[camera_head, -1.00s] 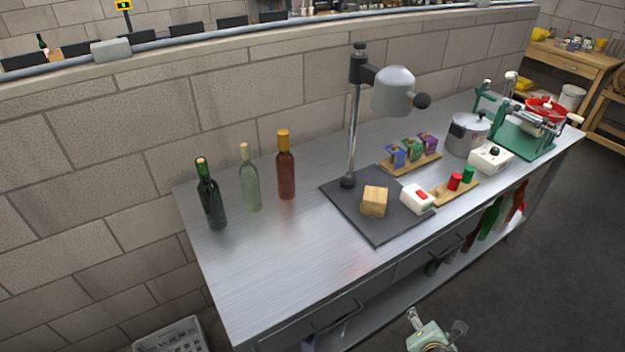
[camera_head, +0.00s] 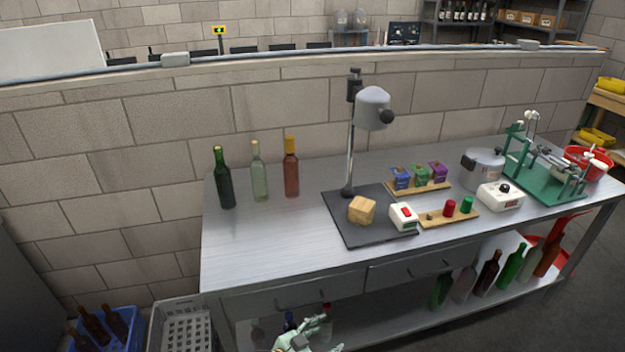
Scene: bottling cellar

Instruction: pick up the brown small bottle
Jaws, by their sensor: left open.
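Several brown bottles are in view, and I cannot tell which is the small one. A reddish-brown bottle with a yellow cap (camera_head: 291,172) stands upright on the steel bench (camera_head: 265,240). Brown bottles (camera_head: 95,325) lean in the blue crate (camera_head: 128,341) at bottom left. A dark brown bottle (camera_head: 488,273) is among the bottles on the bench's lower shelf. My left gripper (camera_head: 311,329) is open at the bottom edge, in front of the lower shelf and apart from these bottles. Its lower part is cut off by the frame. My right gripper is out of view.
A dark green bottle (camera_head: 223,181) and a clear green bottle (camera_head: 259,173) stand left of the yellow-capped one. A lamp stand on a dark mat (camera_head: 375,228) fills the bench's middle. A grey crate (camera_head: 183,332) sits beside the blue one. The bench's front left is clear.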

